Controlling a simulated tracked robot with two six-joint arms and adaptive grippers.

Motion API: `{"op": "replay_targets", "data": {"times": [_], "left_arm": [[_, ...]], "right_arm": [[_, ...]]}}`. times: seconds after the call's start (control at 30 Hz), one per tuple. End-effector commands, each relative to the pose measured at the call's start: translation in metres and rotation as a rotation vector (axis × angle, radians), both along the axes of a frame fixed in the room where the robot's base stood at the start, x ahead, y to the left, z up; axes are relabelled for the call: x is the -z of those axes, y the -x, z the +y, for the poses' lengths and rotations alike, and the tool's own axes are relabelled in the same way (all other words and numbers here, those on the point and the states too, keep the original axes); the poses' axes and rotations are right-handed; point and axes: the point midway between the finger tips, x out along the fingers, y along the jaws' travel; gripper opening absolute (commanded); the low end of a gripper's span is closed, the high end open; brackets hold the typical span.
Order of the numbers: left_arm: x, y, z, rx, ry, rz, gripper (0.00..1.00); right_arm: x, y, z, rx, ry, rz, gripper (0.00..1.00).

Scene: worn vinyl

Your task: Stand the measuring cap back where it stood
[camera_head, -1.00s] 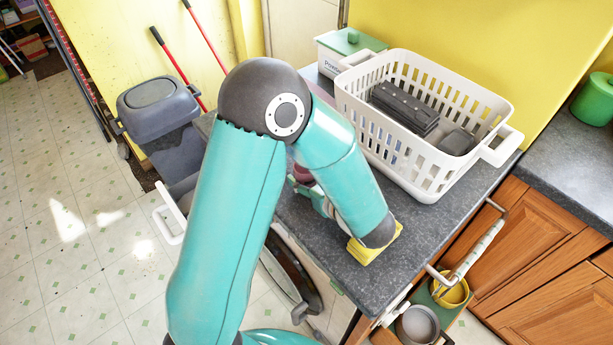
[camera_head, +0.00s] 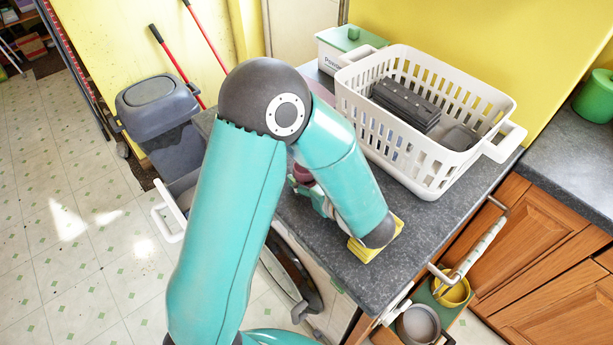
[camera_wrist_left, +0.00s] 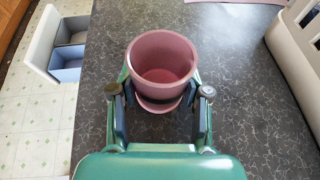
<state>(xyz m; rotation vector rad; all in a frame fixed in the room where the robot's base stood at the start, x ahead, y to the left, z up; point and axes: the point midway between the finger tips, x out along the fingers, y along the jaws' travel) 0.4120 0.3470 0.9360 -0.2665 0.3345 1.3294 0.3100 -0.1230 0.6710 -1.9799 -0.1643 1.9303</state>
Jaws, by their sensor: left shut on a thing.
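The measuring cap is a pink, round, open-topped cup with a wider rim low down. In the left wrist view the cap (camera_wrist_left: 162,58) is upright between the fingers of my left gripper (camera_wrist_left: 161,98), which is shut on it. In the head view only a sliver of the cap (camera_head: 301,173) shows beside my left gripper (camera_head: 303,186), mostly hidden behind my arm. It is over the dark speckled counter (camera_head: 315,243); I cannot tell whether its base touches it. My right gripper is not in view.
A white slotted basket (camera_head: 400,143) with dark items stands right of my arm. A white box with a green lid (camera_head: 345,48) is behind it. An open drawer (camera_head: 168,222) is at left. The counter's front and right edges are close.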

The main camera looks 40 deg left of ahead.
Motion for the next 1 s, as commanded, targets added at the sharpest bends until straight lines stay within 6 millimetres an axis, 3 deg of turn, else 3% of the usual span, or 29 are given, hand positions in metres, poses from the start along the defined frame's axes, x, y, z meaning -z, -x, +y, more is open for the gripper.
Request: {"op": "replay_targets", "data": {"times": [0.17,0.2,0.33,1.0], "left_arm": [[0.0000,0.0000,-0.0001,0.000,0.001,0.000,0.11],[0.0000,0.0000,-0.0001,0.000,0.001,0.000,0.54],[0.0000,0.0000,-0.0001,0.000,0.001,0.000,0.75],[-0.0004,0.0001,-0.0008,0.000,0.001,0.000,0.76]], "right_arm": [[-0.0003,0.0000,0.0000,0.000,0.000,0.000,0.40],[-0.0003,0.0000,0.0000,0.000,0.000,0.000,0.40],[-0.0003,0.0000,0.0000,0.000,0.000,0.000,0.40],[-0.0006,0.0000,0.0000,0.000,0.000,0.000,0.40]]}}
